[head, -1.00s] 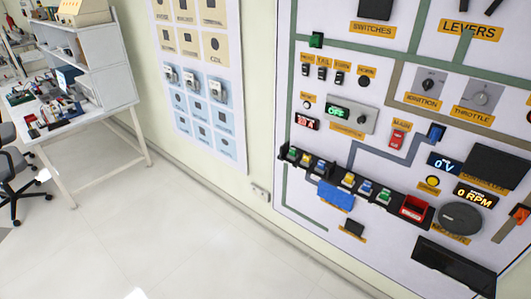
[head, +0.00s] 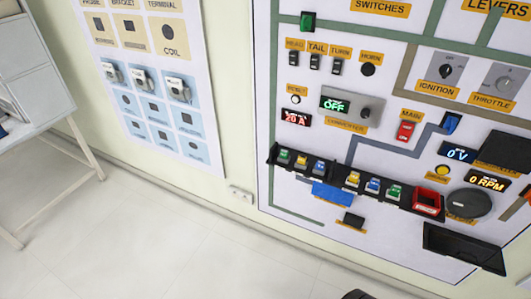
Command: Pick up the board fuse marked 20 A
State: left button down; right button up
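A black rack (head: 336,182) on the wall board holds several small coloured fuses in a row. From left to right they are green (head: 284,156), yellow (head: 301,161), blue (head: 319,167), yellow (head: 352,179), blue (head: 373,185) and green (head: 393,192). The markings on them are too small to read, so I cannot tell which is the 20 A one. A small red display (head: 296,118) above the rack appears to read 20 A.
A red open box (head: 427,203) sits at the rack's right end. A blue block (head: 332,196) is below the rack. A black tray (head: 464,248) juts out at lower right. A white desk unit (head: 35,85) stands at far left. The floor (head: 190,250) before the board is clear.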

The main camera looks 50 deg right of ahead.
aim_at(301, 159)
jog(key=z, duration=0.05)
jog(key=i, duration=0.85)
jog(key=z, duration=1.1)
jog(key=i, duration=0.85)
jog(key=z, duration=0.9)
